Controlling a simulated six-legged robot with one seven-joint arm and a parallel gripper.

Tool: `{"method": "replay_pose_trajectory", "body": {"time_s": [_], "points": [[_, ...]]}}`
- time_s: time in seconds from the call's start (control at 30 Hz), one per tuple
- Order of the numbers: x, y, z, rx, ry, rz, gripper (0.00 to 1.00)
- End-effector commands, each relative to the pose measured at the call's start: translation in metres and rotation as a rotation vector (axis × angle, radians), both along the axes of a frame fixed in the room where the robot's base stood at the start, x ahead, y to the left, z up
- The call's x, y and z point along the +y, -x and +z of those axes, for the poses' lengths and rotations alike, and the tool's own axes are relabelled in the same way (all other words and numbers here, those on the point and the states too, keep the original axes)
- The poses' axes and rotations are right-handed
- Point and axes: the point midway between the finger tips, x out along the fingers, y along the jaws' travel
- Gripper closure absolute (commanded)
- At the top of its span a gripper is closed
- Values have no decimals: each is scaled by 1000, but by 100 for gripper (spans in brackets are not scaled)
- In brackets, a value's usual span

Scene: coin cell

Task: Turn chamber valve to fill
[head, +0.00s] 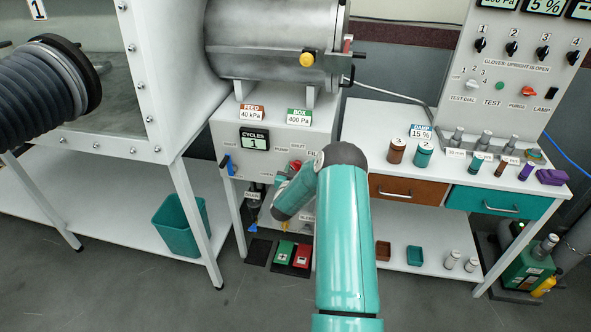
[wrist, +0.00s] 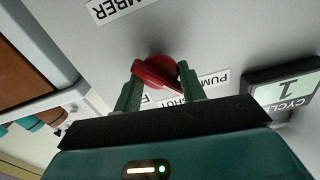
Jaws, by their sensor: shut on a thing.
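The chamber valve is a red handle (wrist: 155,72) on a grey panel in the wrist view, and a bit of red (head: 296,163) shows in the head view. My gripper (wrist: 158,78) is shut on the handle, with one green finger on each side. The handle has a round upper end and a narrower part that slants to the lower right between the fingers. An upside-down label ending in "MBER" (wrist: 112,8) is above it. A "PUMP" label (wrist: 213,82) is at its right; other lettering below is partly covered. In the head view my arm hides most of the grip.
The cycles display (head: 254,139) reads 1. A blue handle (head: 226,164) is on the panel's left side. Green and red pedals (head: 292,255) are on the floor below. A bench with a brown drawer (head: 405,190) and several small containers stands at the right.

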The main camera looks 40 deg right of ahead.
Motion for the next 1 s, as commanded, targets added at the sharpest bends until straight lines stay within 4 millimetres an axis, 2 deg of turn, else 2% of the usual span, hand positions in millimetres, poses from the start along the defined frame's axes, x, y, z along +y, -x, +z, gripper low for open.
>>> {"method": "replay_pose_trajectory", "body": {"time_s": [1.0], "points": [[-1,3,-3,-753,-581,0,82]]}}
